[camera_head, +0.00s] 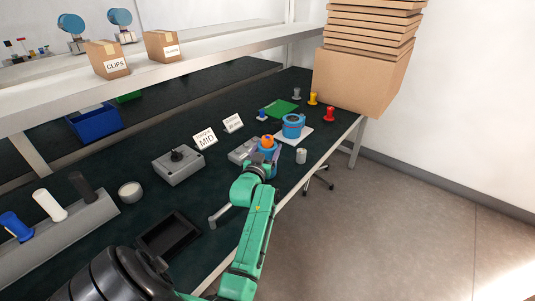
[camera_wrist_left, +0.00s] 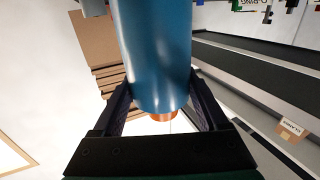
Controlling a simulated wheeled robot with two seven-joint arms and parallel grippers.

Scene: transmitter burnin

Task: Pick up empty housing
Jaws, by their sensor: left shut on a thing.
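A blue cylindrical housing (camera_wrist_left: 158,50) with a copper-orange end fills the middle of the left wrist view. My left gripper (camera_wrist_left: 160,104) has its two dark fingers on either side of it and is shut on it. In the head view the left gripper (camera_head: 264,158) is at the right part of the bench, with the housing's orange end (camera_head: 267,142) showing above it. Much of the held housing is hidden by the gripper there. Another blue round housing (camera_head: 293,121) sits on a white plate just beyond. My right gripper is not in view.
A grey box with a black knob (camera_head: 178,166), a black tray (camera_head: 168,235) and a white round container (camera_head: 130,191) stand on the dark bench. Coloured spools and a green board (camera_head: 281,108) lie farther back. A large carton (camera_head: 355,82) stands at the back right.

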